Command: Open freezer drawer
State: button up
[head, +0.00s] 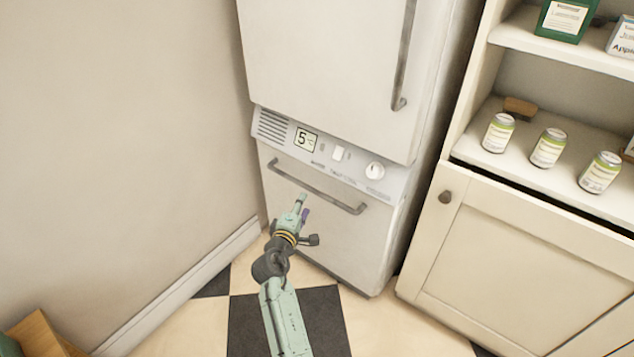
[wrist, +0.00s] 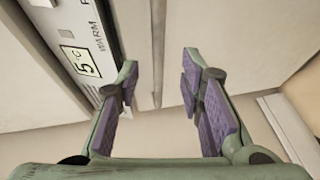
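The freezer drawer (head: 345,240) is the white lower front of the fridge and looks shut. Its dark grey bar handle (head: 325,197) runs across its upper part. My gripper (head: 302,206) is in front of the drawer, close to the handle. In the wrist view my gripper (wrist: 160,82) is open and empty. The handle (wrist: 158,45) appears there as a thin upright bar in the gap between the two purple-padded fingers. I cannot tell whether it lies between the fingertips or beyond them.
A control panel (head: 340,153) with a "5" display sits above the drawer. The fridge door (head: 325,60) above is shut. A wall (head: 120,130) stands left, a cream cabinet (head: 510,260) right, with cans on its shelf. Checkered floor shows in front of the drawer.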

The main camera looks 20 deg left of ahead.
aim_at(309, 186)
jog(key=w, duration=0.3)
jog(key=w+f, duration=0.1)
jog(key=w, duration=0.5)
jog(key=shift+w+a+f, duration=0.25)
jog(key=shift+w+a, duration=0.05)
jog(key=shift+w, duration=0.05)
jog(key=shift+c, duration=0.5)
grip_shut()
